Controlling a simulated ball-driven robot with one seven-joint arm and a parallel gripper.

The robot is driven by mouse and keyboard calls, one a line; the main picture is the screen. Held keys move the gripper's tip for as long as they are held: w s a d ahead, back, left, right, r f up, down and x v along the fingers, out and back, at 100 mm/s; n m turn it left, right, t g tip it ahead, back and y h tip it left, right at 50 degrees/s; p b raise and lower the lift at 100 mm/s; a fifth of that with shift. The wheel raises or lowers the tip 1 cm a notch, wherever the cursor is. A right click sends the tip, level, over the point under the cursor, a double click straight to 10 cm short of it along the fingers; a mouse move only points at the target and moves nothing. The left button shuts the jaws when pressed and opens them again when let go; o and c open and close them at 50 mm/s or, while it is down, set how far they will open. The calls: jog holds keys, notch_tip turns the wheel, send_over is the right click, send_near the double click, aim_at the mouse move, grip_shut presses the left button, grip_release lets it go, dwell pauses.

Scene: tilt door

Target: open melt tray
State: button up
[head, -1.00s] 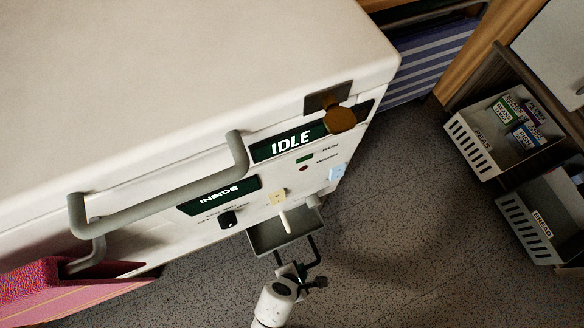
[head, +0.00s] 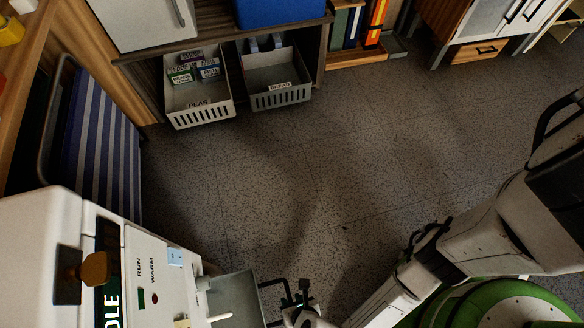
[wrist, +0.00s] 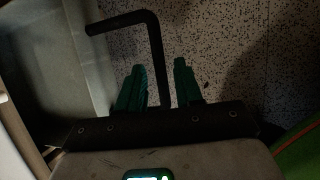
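The melt tray (head: 238,293) is a grey open-topped tray at the lower front of the white freezer (head: 35,225). It juts out from the freezer's front, and its inside shows in the head view. It also fills the left of the wrist view (wrist: 55,60). Its black bent handle (wrist: 152,45) runs down between my green fingers. My gripper (wrist: 160,80) is at this handle with its fingers apart, one on each side of the bar. Whether a finger touches the bar I cannot tell. In the head view my gripper (head: 302,298) is small and partly hidden.
A brown-orange knob (head: 95,268) and a white panel marked RUN and WARM sit on the freezer. A peas basket (head: 200,115) and a bread basket (head: 280,95) stand on a low shelf. A blue-striped piece (head: 100,150) stands at left. The speckled floor in the middle is clear.

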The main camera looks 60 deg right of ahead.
jog(key=shift+o, duration=0.3)
jog(key=p+v, duration=0.4)
jog(key=v, duration=0.6)
jog(key=shift+r, duration=0.35)
jog(key=shift+s+a, duration=0.1)
